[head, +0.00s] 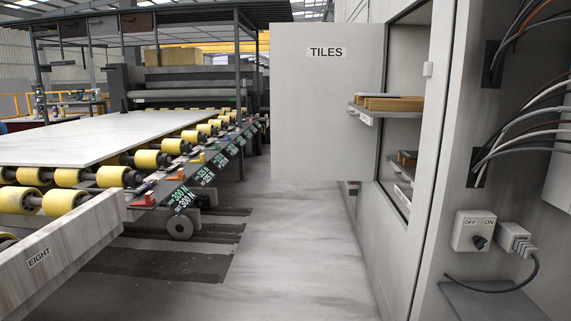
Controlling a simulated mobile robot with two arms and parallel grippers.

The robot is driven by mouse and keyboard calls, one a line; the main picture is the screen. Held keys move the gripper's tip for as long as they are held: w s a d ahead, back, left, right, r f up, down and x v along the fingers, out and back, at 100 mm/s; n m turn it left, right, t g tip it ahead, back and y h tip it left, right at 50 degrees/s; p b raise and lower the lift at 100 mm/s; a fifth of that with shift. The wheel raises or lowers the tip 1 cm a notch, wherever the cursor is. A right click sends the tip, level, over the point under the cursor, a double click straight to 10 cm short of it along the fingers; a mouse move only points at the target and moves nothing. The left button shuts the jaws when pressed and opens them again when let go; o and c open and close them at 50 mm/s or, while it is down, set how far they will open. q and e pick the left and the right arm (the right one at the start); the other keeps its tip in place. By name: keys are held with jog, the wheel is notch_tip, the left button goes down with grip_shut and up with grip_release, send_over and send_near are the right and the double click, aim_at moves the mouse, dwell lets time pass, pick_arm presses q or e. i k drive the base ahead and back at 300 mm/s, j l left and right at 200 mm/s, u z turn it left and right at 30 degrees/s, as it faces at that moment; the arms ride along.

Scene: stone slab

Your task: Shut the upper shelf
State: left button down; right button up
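A white cabinet door (320,115) labelled TILES stands open, swung out to the left of the cabinet opening. Inside the tall cabinet (365,235) is an upper shelf (368,116), a grey board whose left end juts out past the opening. Brown wooden pieces (392,103) lie on it. A lower shelf (394,171) shows below, partly hidden by the door, with some dark and brown items on it. Neither of my grippers is in view.
A roller conveyor with yellow rollers (152,159) and a large pale slab (75,137) runs along the left. A beam labelled EIGHT (60,258) is at lower left. An OFF/ON switch box (474,232) and cables (515,125) are at right. The floor aisle (300,255) between is clear.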

aim_at(366, 108)
jog(key=i+j+z, duration=0.35)
jog(key=i, duration=0.15)
jog(key=i+j+z, duration=0.25)
jog(key=i+z, duration=0.15)
jog(key=i, duration=0.05)
